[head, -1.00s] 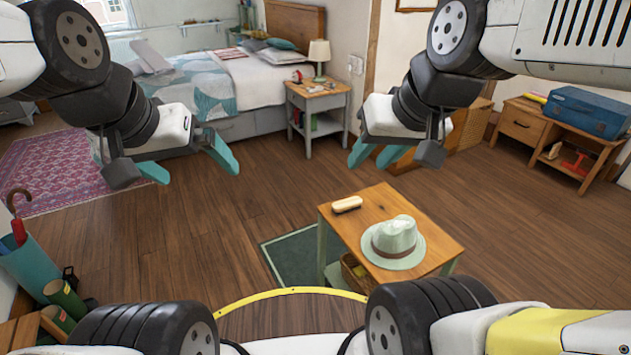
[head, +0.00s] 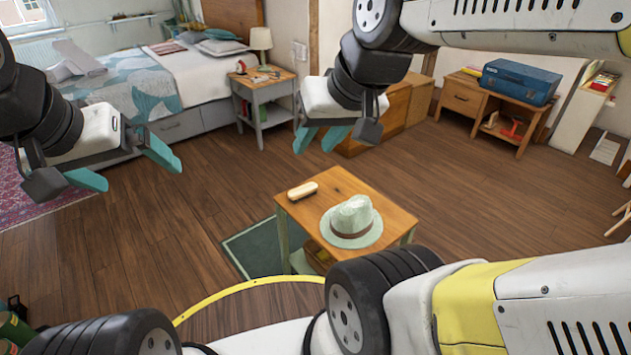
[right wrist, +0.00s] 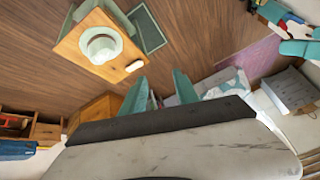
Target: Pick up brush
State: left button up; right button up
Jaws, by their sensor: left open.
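A brush (head: 303,191) with a pale top and wooden-coloured body lies on the small wooden table (head: 335,186), near its left corner. It also shows in the right wrist view (right wrist: 134,66) as a small pale block at the table's edge. My left gripper (head: 140,168) is open and empty, in the air over the floor, well to the left of the table. My right gripper (head: 319,140) is open and empty, in the air above and beyond the table. In the right wrist view its teal fingers (right wrist: 160,90) stand apart with nothing between them.
A pale green hat (head: 352,220) sits on the same table, just right of the brush. A green mat (head: 258,248) lies beside the table. A nightstand (head: 267,85), the bed, and a desk with a blue case (head: 519,82) stand further back. Open wooden floor surrounds the table.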

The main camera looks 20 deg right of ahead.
aim_at(294, 195)
jog(key=i+z, duration=0.2)
jog(key=i, duration=0.25)
jog(key=i+j+z, duration=0.15)
jog(key=i, duration=0.25)
